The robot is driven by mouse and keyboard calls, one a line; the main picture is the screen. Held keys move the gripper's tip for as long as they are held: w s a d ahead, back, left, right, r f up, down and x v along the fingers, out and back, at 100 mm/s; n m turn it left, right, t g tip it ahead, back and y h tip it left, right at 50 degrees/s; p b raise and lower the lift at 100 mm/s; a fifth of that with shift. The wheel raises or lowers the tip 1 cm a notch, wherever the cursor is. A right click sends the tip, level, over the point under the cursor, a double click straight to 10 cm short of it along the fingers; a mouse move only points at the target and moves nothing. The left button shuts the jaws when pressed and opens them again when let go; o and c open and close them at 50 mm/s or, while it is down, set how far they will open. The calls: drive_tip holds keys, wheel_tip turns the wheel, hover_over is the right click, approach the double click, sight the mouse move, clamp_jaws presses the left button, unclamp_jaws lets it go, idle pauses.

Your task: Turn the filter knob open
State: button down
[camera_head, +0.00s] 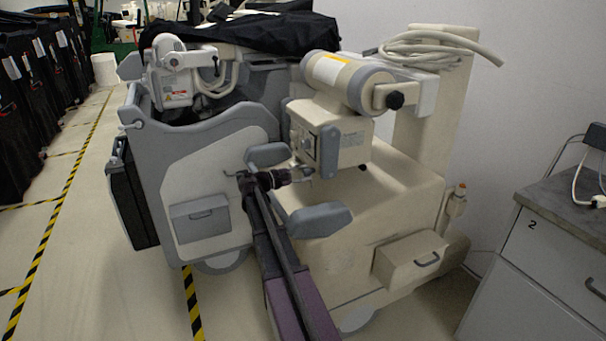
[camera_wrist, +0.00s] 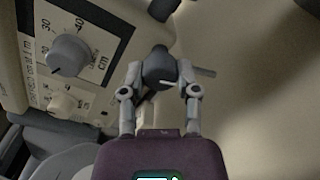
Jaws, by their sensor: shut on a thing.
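My gripper (camera_wrist: 160,80) is shut on a dark grey rounded knob (camera_wrist: 159,65) in the wrist view, with one finger on each side. A short light grey bar sticks out to the right by the knob. No label shows on the held knob, so I cannot tell from marks whether it is the filter knob. In the head view my gripper (camera_head: 306,174) is at the lower front of the cream box-shaped head (camera_head: 352,142); the knob is too small to make out there.
A panel with a grey dial (camera_wrist: 68,55) marked in cm and a smaller pale knob (camera_wrist: 62,104) lies left of my gripper. Grey handles (camera_head: 320,219) stand close to my arm. A cream tube housing (camera_head: 345,80) is above; a grey-topped cabinet (camera_head: 570,205) stands at right.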

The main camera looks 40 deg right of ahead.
drive_tip(key=shift+d+r, duration=0.1)
drive_tip(key=shift+d, duration=0.05)
drive_tip(key=shift+c, duration=1.7)
unclamp_jaws()
drive_tip(key=v, duration=1.2)
drive_tip(key=shift+s, duration=0.1)
